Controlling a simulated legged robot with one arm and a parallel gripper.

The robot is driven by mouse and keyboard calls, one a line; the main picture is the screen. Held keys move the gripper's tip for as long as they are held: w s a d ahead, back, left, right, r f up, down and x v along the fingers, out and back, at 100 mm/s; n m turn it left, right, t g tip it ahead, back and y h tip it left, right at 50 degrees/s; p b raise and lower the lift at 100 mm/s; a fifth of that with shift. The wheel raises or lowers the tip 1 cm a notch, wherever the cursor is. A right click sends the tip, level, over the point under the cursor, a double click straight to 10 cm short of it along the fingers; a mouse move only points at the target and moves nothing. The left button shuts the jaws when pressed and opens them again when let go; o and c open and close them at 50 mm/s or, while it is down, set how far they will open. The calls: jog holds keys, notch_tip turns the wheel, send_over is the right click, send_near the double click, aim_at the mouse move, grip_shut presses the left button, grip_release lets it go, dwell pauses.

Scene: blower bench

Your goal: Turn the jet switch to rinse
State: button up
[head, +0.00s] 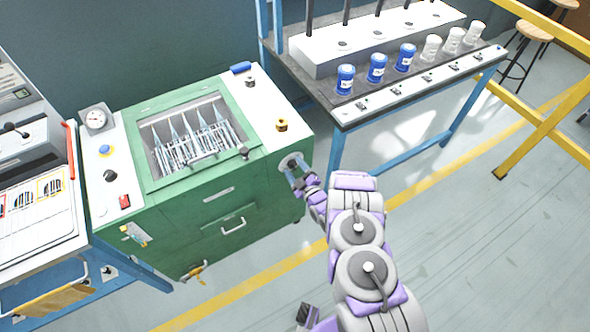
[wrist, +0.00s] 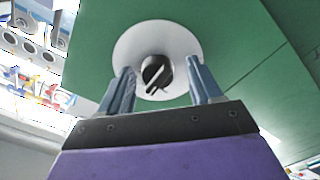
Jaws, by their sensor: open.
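The jet switch is a dark round knob (wrist: 155,75) with a light pointer line, on a pale round plate (wrist: 183,44). The plate is on the green machine's (head: 229,216) front face near its right end, and it also shows in the head view (head: 290,161). My gripper (wrist: 160,88) is open, its two blue-grey fingers on either side of the knob in the wrist view, with gaps on both sides. I cannot tell how deep the fingers reach around it. In the head view my gripper (head: 297,176) partly covers the switch. No position labels are readable.
A blue-framed bench (head: 385,108) with blue and white jars stands behind right. A drawer handle (head: 233,225) is left of the switch on the machine front. Yellow rails (head: 545,130) stand at right. Open floor (head: 480,220) lies right of my arm.

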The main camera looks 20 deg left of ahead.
jog(key=shift+d, duration=0.15)
jog(key=shift+d, duration=0.1)
jog(key=shift+c, duration=1.4)
jog(key=shift+a, duration=0.2)
jog(key=c, duration=0.8)
jog(key=shift+o, duration=0.2)
jog(key=shift+s, duration=0.1)
jog(key=m, duration=0.4)
jog(key=shift+m+p, duration=0.35)
jog(key=shift+m, duration=0.05)
jog(key=shift+m+p, duration=0.3)
jog(key=shift+m, duration=1.7)
